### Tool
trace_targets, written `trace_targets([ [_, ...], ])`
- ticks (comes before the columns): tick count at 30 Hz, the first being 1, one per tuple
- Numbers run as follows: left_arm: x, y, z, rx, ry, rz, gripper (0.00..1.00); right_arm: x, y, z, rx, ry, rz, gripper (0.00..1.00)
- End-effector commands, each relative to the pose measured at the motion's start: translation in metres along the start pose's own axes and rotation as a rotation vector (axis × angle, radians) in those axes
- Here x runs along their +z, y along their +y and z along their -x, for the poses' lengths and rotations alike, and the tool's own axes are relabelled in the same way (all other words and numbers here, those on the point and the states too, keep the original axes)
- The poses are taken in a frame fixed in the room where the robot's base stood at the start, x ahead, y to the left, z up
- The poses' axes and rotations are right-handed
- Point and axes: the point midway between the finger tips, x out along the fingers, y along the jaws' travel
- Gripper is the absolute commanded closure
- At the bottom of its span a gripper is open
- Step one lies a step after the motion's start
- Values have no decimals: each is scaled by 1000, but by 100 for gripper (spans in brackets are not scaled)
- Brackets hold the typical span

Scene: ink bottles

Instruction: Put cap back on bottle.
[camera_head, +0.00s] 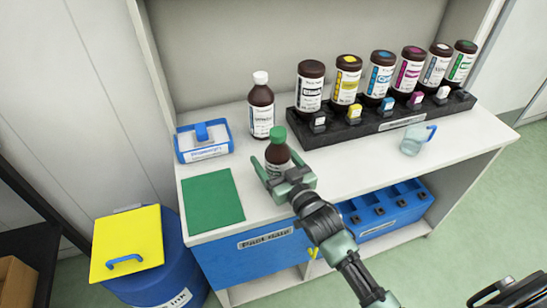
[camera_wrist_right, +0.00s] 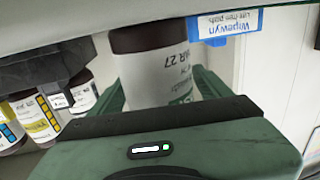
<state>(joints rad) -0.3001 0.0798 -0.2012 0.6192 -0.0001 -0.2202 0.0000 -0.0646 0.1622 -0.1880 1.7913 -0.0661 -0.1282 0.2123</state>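A small brown bottle (camera_head: 277,159) with a white label stands on the white counter. A green cap (camera_head: 278,134) sits on its top; I cannot tell if it is screwed tight. My right gripper (camera_head: 279,164) has its fingers on either side of this bottle, below the cap. In the right wrist view, which is upside down, the bottle's body (camera_wrist_right: 160,75) lies between the green fingers; whether both press on it is unclear. A taller brown bottle (camera_head: 261,110) with a white cap (camera_head: 260,77) stands just behind. My left gripper is not in view.
A black rack (camera_head: 375,127) with several brown bottles and small coloured caps stands at the back right. A clear beaker (camera_head: 412,144) is in front of it. A blue wipes box (camera_head: 204,140) and a green mat (camera_head: 211,200) lie left.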

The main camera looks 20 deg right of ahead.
Motion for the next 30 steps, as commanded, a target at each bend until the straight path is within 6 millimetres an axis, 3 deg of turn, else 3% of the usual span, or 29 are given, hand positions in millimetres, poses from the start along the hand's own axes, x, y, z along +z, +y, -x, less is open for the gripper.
trace_targets([
  [8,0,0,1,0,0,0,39,-2,0,8,0,-2,-1,22],
  [21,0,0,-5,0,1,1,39,-2,0,96,0,-3,-1,22],
  [30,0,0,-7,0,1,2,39,-3,0,120,0,0,0,22],
])
